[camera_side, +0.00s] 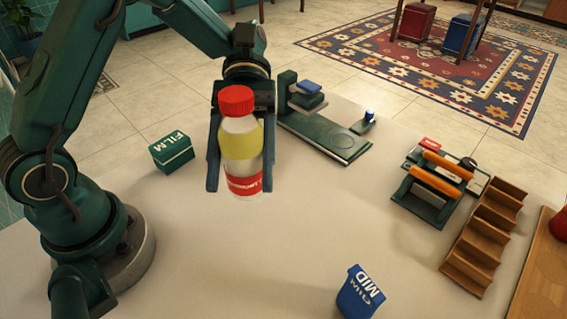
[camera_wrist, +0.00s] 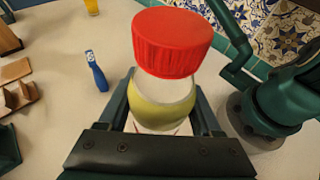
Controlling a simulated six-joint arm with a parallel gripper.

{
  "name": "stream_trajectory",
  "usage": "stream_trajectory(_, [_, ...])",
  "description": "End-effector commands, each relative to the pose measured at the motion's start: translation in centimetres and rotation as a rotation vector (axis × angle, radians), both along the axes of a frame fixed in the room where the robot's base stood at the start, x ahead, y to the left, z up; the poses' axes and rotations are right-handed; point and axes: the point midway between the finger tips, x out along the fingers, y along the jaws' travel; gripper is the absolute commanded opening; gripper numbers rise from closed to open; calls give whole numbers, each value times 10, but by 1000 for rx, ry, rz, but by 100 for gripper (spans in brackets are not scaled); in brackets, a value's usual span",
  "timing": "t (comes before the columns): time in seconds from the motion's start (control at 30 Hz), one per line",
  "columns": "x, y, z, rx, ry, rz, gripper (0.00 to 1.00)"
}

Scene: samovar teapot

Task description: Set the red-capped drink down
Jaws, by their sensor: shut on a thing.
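The red-capped drink (camera_side: 240,150) is a white bottle with a yellow band and a red lower label. It stands upright between the fingers of my gripper (camera_side: 240,185), which is shut on it. In the side view the bottle appears held over the light table (camera_side: 250,260); I cannot tell how high its base is. The wrist view shows the red cap (camera_wrist: 172,42) close up and the yellow band between the two fingers (camera_wrist: 163,110). The bottle's lower part is hidden there.
A green FILM box (camera_side: 171,153) stands left of the bottle. A green stand (camera_side: 325,135) is behind it. A green device with orange handles (camera_side: 435,185) and a wooden stepped rack (camera_side: 485,235) are at right. A blue MID item (camera_side: 360,295) is in front. The table's middle is clear.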

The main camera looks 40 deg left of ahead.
Motion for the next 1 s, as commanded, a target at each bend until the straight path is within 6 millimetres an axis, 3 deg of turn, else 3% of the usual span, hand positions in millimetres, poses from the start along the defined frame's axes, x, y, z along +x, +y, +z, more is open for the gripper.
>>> stream_trajectory(0.13, [38, 8, 14, -1, -2, 230, 0])
stream_trajectory(0.37, [46, 19, 8, -2, 2, 299, 0])
stream_trajectory(0.47, [42, 7, 0, -2, 4, 299, 0])
stream_trajectory(0.8, [18, -62, -44, 1, 6, 293, 0])
stream_trajectory(1.0, [11, -85, -58, -1, 1, 295, 0])
